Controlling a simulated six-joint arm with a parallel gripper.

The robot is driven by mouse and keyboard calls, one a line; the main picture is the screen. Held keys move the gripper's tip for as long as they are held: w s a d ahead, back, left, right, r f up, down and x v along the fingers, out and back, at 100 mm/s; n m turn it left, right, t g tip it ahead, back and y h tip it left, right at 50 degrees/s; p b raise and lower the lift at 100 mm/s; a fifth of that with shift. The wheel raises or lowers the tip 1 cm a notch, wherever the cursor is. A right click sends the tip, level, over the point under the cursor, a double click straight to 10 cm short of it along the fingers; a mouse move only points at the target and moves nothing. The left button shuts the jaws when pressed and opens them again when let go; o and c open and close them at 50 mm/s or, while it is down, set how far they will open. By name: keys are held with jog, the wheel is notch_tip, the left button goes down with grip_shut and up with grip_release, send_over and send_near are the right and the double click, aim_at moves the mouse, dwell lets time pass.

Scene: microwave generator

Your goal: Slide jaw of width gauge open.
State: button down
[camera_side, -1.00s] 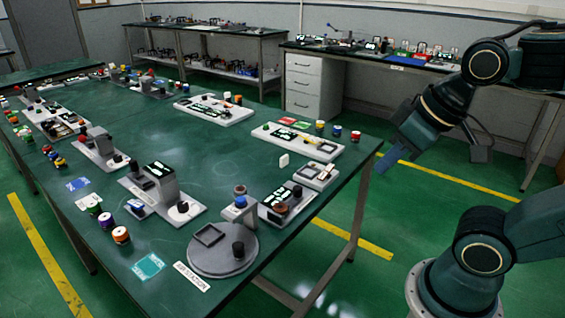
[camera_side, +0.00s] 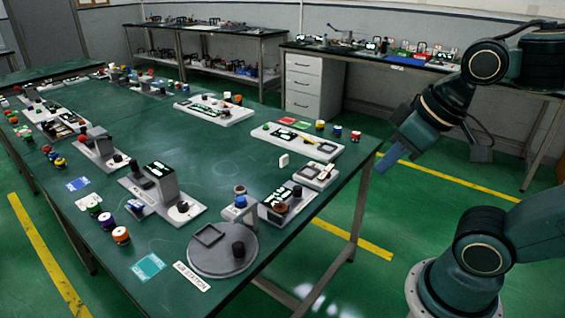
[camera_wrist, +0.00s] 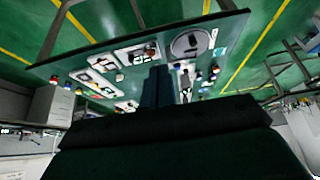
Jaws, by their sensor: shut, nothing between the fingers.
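My gripper (camera_side: 390,162) hangs in the air off the right edge of the green table (camera_side: 215,140), clear of everything on it. Its fingers also show in the wrist view (camera_wrist: 157,86), together and empty. I cannot tell for sure which device is the width gauge.
A round grey plate (camera_side: 222,262) with a black knob stands at the front corner. A grey block device (camera_side: 163,187) and several coloured pots stand on the left. A white drawer cabinet (camera_side: 314,84) and a back bench (camera_side: 400,57) lie beyond. The table's middle is clear.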

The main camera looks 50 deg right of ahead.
jog(key=c, duration=1.3)
grip_release()
jog(key=shift+w+r, duration=0.1)
jog(key=shift+w, duration=0.05)
jog(key=shift+o, duration=0.8)
jog(key=shift+w+d, duration=0.1)
jog(key=shift+w, duration=0.15)
jog(key=w+d+f+n+g, duration=0.1)
jog(key=w+d+g, duration=0.15)
jog(key=w, duration=0.65)
jog(key=w+d+f+g, duration=0.1)
jog(key=w+d, duration=0.3)
jog(key=w, duration=0.5)
jog(key=w+d+f+n+g, duration=0.1)
jog(key=w+d+f+g, duration=0.1)
jog(key=w+d+f, duration=0.7)
notch_tip(320, 180, down, 4)
jog(key=shift+w+d+f+n, duration=0.2)
jog(key=shift+w+n, duration=0.1)
jog(key=shift+w, duration=0.15)
jog(key=shift+a+f, duration=0.1)
jog(key=shift+f, duration=0.05)
